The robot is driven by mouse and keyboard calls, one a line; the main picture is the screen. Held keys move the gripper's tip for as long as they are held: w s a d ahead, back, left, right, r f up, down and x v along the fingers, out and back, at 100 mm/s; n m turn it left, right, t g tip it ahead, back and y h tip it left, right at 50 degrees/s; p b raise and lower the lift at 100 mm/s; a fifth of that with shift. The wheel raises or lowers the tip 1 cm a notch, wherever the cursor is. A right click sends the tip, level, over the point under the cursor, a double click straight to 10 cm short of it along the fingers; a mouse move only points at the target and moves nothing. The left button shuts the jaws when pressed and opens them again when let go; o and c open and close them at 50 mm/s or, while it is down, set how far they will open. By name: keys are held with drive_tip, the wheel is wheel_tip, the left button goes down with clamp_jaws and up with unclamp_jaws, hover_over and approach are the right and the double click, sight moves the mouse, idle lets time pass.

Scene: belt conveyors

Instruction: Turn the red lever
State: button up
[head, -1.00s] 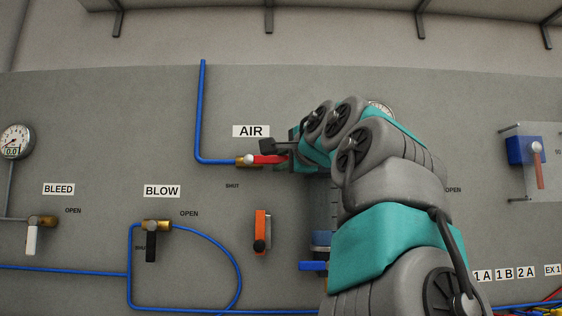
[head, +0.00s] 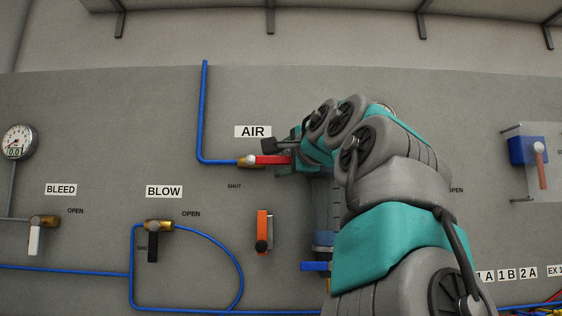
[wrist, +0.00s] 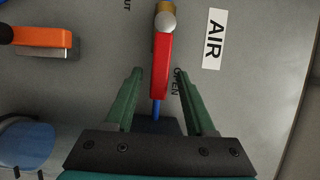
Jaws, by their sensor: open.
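The red lever (head: 270,160) sits on a brass valve (head: 246,161) beneath the AIR label (head: 253,132) on the grey wall panel. It lies level in the head view, pointing right from its pale pivot. In the wrist view the red lever (wrist: 160,66) points down toward my gripper (wrist: 160,85). My gripper's two green fingers are open, one on each side of the lever's free end, with a gap on both sides. I cannot tell whether they reach the lever's depth. In the head view my arm hides most of the gripper.
An orange handle (head: 263,231) is below the red lever; it also shows in the wrist view (wrist: 42,37). A blue hose (head: 203,110) runs up from the valve. BLOW (head: 153,246) and BLEED (head: 34,239) levers are at left. A blue switch box (head: 522,150) is at right.

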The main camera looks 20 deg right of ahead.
drive_tip(key=s+b, duration=0.2)
drive_tip(key=s, duration=0.5)
drive_tip(key=shift+s+d, duration=0.25)
